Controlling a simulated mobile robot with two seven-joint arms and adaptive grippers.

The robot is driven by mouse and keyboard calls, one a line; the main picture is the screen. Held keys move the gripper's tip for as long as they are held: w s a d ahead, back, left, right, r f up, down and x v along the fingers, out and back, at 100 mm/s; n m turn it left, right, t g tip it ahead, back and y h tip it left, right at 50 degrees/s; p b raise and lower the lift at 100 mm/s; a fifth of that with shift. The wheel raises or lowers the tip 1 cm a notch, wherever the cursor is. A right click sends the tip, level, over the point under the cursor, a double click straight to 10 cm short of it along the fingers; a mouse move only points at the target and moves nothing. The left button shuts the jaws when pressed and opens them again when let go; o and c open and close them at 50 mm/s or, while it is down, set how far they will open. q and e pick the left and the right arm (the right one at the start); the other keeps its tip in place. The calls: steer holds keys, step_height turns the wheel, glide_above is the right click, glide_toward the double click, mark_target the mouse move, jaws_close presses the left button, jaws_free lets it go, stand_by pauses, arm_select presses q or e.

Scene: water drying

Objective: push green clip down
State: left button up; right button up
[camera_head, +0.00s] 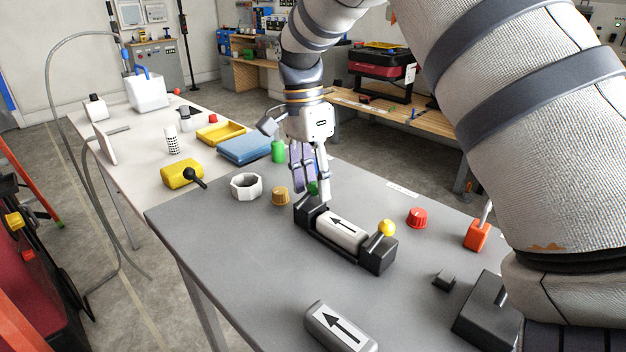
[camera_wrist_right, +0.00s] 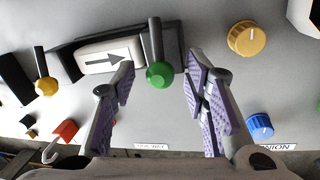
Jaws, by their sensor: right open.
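The green clip (camera_wrist_right: 160,75) is a dark lever with a green ball at one end of a black holder (camera_wrist_right: 72,58). In the head view the ball (camera_head: 313,188) is partly hidden by my right gripper (camera_head: 311,199). That gripper is open, and its purple-padded fingers in the wrist view (camera_wrist_right: 161,70) stand on either side of the ball, with gaps showing. The holder also shows in the head view (camera_head: 378,256), with a white cartridge (camera_head: 340,232) marked by an arrow lying in it. A yellow-ball clip (camera_head: 387,228) is at its other end. My left gripper is out of view.
A gold knob (camera_head: 280,196) and a white ring-shaped part (camera_head: 246,186) stand left of the holder. A red knob (camera_head: 417,218) is to its right. A second arrow-marked cartridge (camera_head: 340,328) lies at the front. A blue knob (camera_wrist_right: 260,126) is near the right finger.

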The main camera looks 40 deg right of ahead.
jaws_close()
steer(key=shift+d+f+y, duration=0.1)
steer(key=shift+y, duration=0.3)
jaws_free()
steer(key=v, duration=1.2)
